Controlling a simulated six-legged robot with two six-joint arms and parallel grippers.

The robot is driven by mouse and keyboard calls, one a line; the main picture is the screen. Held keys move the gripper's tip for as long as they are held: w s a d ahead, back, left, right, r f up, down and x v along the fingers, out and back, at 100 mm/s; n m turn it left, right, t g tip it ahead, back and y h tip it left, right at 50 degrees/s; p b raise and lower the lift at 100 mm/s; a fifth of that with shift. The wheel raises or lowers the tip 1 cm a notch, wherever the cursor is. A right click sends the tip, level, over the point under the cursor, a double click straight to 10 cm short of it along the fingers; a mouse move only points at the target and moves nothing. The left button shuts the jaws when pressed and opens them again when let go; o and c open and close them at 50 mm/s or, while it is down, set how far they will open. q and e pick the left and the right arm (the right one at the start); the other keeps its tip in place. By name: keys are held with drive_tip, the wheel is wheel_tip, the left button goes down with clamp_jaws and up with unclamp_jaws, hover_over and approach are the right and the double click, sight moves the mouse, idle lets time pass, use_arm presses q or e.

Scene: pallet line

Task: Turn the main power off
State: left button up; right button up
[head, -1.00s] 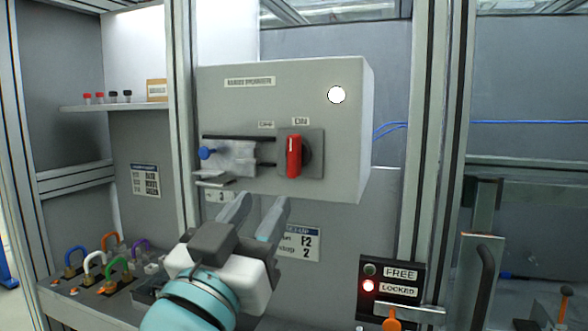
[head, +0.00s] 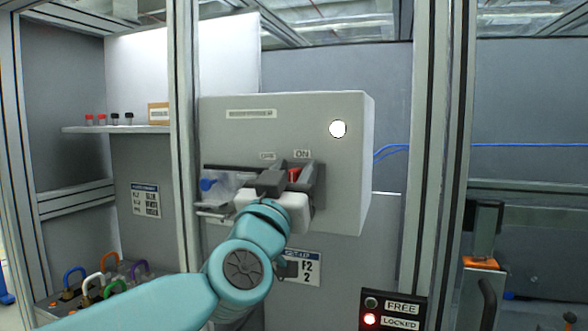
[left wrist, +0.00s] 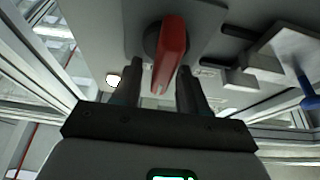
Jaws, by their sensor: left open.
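The main power box (head: 345,170) is a grey cabinet with a round white lamp (head: 338,129) lit at its upper right. Its red rotary handle (head: 294,174) is mostly hidden behind my gripper in the head view, below the ON label (head: 302,154). In the left wrist view the red handle (left wrist: 170,52) stands between the two fingers of my left gripper (left wrist: 158,88). The gripper is open around the handle, with a gap visible on each side. In the head view my left gripper (head: 292,178) is in front of the switch. My right gripper is not in view.
A clear guard with a blue knob (head: 207,184) sits left of the handle. Coloured padlocks (head: 110,262) stand at the lower left. A FREE/LOCKED panel (head: 392,310) with its red light lit is at the lower right. Metal posts (head: 427,150) flank the box.

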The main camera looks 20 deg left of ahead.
use_arm(q)
drive_tip(key=shift+d, duration=0.1)
drive_tip(key=shift+c, duration=0.3)
drive_tip(key=shift+w, duration=0.1)
clamp_jaws()
drive_tip(key=shift+n, duration=0.3)
drive_tip(key=n+y, duration=0.1)
drive_tip(key=n, duration=0.1)
drive_tip(key=n+y+p, duration=0.1)
drive_tip(key=n, duration=0.1)
drive_tip(key=a+n+y, duration=0.1)
drive_tip(key=n, duration=0.1)
drive_tip(key=shift+g+y+p, duration=0.3)
drive_tip(key=shift+y+p, duration=0.05)
drive_tip(key=shift+y, duration=0.05)
drive_tip(key=shift+a+f+n+g+y+p, duration=0.25)
drive_tip(key=shift+f+n+g+y+p, duration=0.45)
drive_tip(key=shift+n, duration=1.95)
drive_tip(key=shift+a+f+n+g+y+p, duration=0.35)
drive_tip(key=shift+n+g+p, duration=0.55)
drive_tip(key=shift+n, duration=1.7)
drive_tip(key=shift+a+f+n+g+y+p, duration=0.25)
drive_tip(key=shift+n+g+y+p, duration=0.55)
drive_tip(key=shift+n, duration=1.85)
drive_tip(key=shift+f, duration=0.1)
